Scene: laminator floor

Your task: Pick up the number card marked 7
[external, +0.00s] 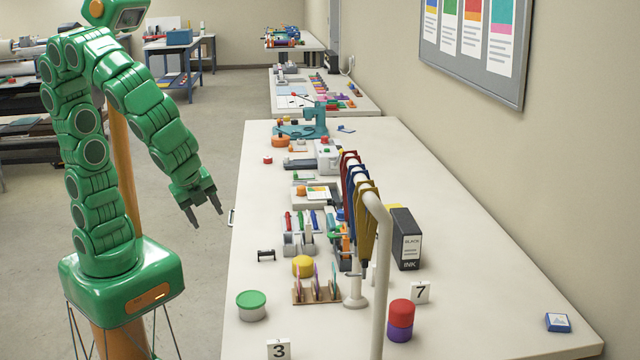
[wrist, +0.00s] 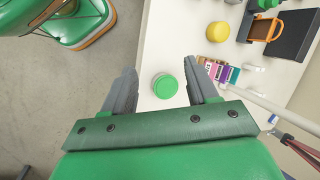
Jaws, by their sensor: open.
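The number card marked 7 (external: 421,292) is a small white card standing upright on the white table, right of the hanging stand and behind the red and purple cylinder. A second white card marked 3 (external: 278,349) stands at the table's front edge. My gripper (external: 206,218) is open and empty, to the left of the table's left edge and far from card 7. In the wrist view my open gripper (wrist: 165,85) has the green-lidded tub in sight between its fingers. I cannot make out card 7 in the wrist view.
The green-lidded tub (external: 252,305) sits near the table's left edge; it also shows in the wrist view (wrist: 165,86). A white stand (external: 379,270) with hanging coloured strips rises left of card 7. A black ink box (external: 405,240) stands behind it. The table's right side is mostly clear.

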